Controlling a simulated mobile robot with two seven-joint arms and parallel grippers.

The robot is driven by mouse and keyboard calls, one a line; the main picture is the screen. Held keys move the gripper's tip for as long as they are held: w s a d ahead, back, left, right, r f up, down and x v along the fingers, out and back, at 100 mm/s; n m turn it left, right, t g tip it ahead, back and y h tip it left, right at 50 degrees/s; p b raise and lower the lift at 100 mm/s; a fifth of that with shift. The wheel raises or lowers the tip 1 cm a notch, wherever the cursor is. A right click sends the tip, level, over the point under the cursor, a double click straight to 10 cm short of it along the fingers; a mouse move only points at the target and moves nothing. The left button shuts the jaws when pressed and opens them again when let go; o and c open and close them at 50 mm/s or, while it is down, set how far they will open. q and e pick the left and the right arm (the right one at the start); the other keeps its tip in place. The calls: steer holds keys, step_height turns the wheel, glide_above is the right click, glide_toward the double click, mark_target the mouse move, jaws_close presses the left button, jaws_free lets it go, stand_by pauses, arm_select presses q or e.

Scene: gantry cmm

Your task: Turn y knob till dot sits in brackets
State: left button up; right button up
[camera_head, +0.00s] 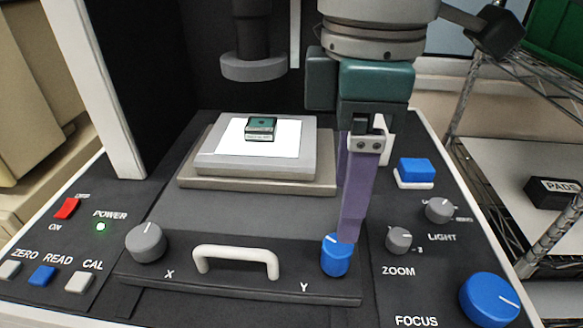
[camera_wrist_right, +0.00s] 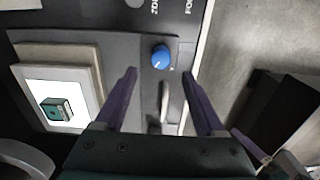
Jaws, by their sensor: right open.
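The Y knob (camera_head: 336,258) is blue with a white pointer line and stands at the right end of the front panel. It also shows in the right wrist view (camera_wrist_right: 160,57), just beyond the gap between the fingertips. My right gripper (camera_head: 348,236) is open, its purple fingers pointing down at the knob and partly covering it in the head view. The fingers are spread to either side in the wrist view (camera_wrist_right: 157,73); I cannot tell whether they touch the knob. No dot-and-brackets display is in view.
A white handle (camera_head: 236,261) stands between the Y knob and the grey X knob (camera_head: 146,242). The stage (camera_head: 205,160) carries a small green block (camera_head: 261,127) behind. Zoom (camera_head: 398,240), light (camera_head: 439,210) and large blue focus (camera_head: 489,299) knobs stand to the right.

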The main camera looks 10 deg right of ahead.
mark_target(338, 247)
step_height(338, 247, down, 9)
steer(key=shift+s+r+b, duration=0.1)
steer(key=shift+b, duration=0.25)
jaws_close()
stand_by(0.5)
